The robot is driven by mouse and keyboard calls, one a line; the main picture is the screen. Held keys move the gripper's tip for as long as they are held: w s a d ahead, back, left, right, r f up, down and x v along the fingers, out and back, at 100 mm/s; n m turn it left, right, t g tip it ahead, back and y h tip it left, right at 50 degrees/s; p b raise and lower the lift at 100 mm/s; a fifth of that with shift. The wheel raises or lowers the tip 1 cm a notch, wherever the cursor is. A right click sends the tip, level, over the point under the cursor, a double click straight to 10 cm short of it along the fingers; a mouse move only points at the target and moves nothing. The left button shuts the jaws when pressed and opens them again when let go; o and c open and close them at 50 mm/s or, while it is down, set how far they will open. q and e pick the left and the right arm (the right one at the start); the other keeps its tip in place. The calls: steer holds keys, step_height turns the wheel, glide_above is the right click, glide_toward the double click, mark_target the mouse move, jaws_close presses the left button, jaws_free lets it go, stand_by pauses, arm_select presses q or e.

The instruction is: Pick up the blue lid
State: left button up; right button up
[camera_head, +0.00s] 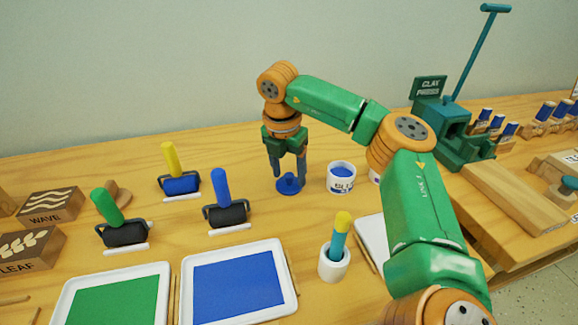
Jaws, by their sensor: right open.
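The blue lid (289,188) lies on the wooden table (265,224). It is a flat blue disc with a raised knob. My right gripper (289,178) points straight down over the lid, with its fingers apart around or beside the knob; which of the two I cannot tell. It is open. A white pot with blue contents (341,178) stands just right of the lid, without a cover. My left gripper is not in view.
Blue-handled (221,187), yellow-handled (169,158) and green-handled (106,207) rollers stand to the left. Blue (294,281) and green (69,290) trays lie in front. A white cup (333,265) holds a yellow-tipped tool. A clay press (448,137) stands at the right.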

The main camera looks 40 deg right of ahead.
jaws_close()
